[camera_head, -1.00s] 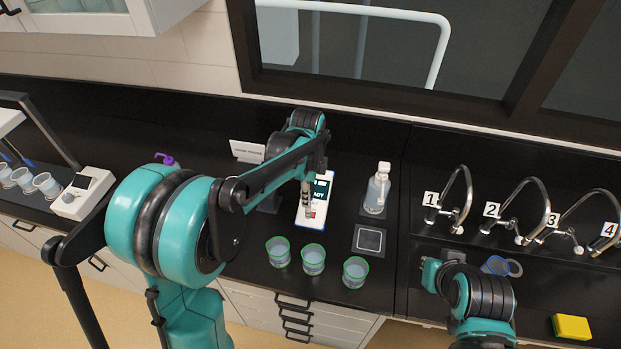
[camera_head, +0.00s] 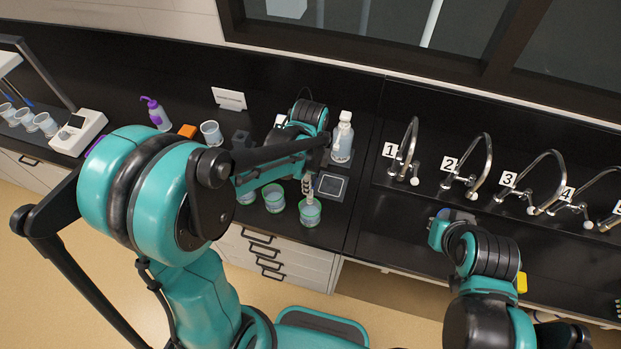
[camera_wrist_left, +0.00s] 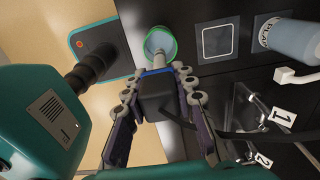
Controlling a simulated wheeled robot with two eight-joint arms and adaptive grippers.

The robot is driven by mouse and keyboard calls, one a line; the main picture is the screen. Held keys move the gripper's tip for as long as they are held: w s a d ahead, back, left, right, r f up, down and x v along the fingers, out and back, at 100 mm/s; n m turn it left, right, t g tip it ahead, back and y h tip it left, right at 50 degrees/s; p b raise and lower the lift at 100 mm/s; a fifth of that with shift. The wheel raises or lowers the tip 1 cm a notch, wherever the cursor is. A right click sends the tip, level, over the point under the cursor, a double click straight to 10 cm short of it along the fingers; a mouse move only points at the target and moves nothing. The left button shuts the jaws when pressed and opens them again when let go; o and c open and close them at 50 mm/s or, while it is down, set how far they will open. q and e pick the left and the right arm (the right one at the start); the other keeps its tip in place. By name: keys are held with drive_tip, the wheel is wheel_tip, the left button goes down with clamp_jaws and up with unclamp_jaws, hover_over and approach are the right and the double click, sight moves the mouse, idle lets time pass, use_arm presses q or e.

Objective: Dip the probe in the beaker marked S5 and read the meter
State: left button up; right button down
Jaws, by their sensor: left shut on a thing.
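My left gripper (camera_head: 307,184) is shut on the probe (camera_wrist_left: 155,92), a dark block with a blue band and a pale metal tip. In the left wrist view the gripper (camera_wrist_left: 157,98) points this tip at a green-rimmed beaker (camera_wrist_left: 160,42). In the head view this is the rightmost beaker (camera_head: 310,213) of the front row. The tip overlaps its rim; I cannot tell whether it is inside or just above. A middle beaker (camera_head: 273,199) and a left beaker (camera_head: 247,197) stand beside it. Their marks are unreadable. My left arm hides the meter's display. My right gripper's fingers are out of sight.
A square dark pad (camera_head: 331,187) lies behind the right beaker, with a clear bottle (camera_head: 342,138) further back. Numbered taps (camera_head: 407,155) stand at the right. A white cup (camera_head: 211,133) and purple-topped bottle (camera_head: 156,114) stand left.

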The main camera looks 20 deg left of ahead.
sight(310, 201)
use_arm(q)
drive_tip(key=shift+d+f+b, duration=0.1)
drive_tip(key=shift+f+b, duration=0.3)
drive_tip(key=shift+f, duration=0.6)
drive_tip(key=shift+f, duration=0.15)
drive_tip(key=shift+f+b, duration=0.6)
drive_tip(key=shift+b, duration=0.25)
drive_tip(key=shift+f+b, duration=3.15)
drive_tip(key=shift+f, duration=0.4)
